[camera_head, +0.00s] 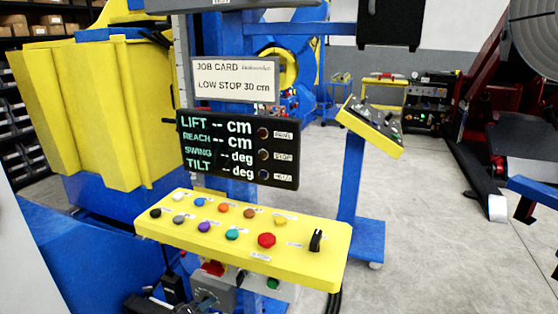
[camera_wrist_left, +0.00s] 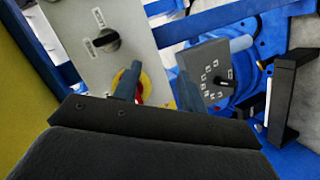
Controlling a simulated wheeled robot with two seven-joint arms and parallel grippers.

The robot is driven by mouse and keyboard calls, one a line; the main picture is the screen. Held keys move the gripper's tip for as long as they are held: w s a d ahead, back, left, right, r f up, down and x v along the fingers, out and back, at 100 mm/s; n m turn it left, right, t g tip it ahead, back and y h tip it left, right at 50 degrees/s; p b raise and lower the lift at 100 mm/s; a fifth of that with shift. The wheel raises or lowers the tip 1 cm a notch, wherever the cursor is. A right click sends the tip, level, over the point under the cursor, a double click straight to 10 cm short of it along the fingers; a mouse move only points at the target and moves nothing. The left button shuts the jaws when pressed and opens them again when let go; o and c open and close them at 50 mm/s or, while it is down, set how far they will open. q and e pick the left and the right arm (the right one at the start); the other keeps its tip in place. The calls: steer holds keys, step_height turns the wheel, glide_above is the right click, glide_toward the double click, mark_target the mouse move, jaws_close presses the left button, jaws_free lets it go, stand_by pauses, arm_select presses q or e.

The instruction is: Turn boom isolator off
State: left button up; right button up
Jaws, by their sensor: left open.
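In the left wrist view a black rotary switch (camera_wrist_left: 105,41) sits on a pale panel (camera_wrist_left: 72,18) with small labels I cannot read. A red and yellow rotary switch (camera_wrist_left: 146,88) is lower on this panel, partly hidden behind a finger. A smaller grey box (camera_wrist_left: 205,65) with a black knob (camera_wrist_left: 223,84) is to the right. I cannot tell from the labels which is the boom isolator. My left gripper (camera_wrist_left: 157,84) is open, its fingers spread before the red and yellow switch; contact is unclear. My right gripper is not in view.
In the head view a yellow console (camera_head: 190,249) with coloured buttons overhangs the lower grey boxes (camera_head: 228,296). A black display (camera_head: 235,150) and a job card (camera_head: 235,79) stand above it. A blue pedestal (camera_head: 352,185) is right; open floor (camera_head: 440,230) lies beyond.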

arm_select(q)
steer(key=s+d+f+m+g+y, duration=0.1)
steer(key=s+d+m+g+y, duration=0.1)
steer(key=s, duration=1.1)
steer(key=s+d+f+m+g+y, duration=0.2)
steer(key=s+d+m+g, duration=0.1)
steer(key=s, duration=1)
steer(key=s+d+f+m+g+y, duration=0.2)
steer(key=s+g, duration=0.3)
steer(key=s, duration=0.8)
steer(key=shift+s+d+f+m, duration=0.15)
steer(key=shift+s+d+m, duration=0.3)
steer(key=shift+d, duration=0.45)
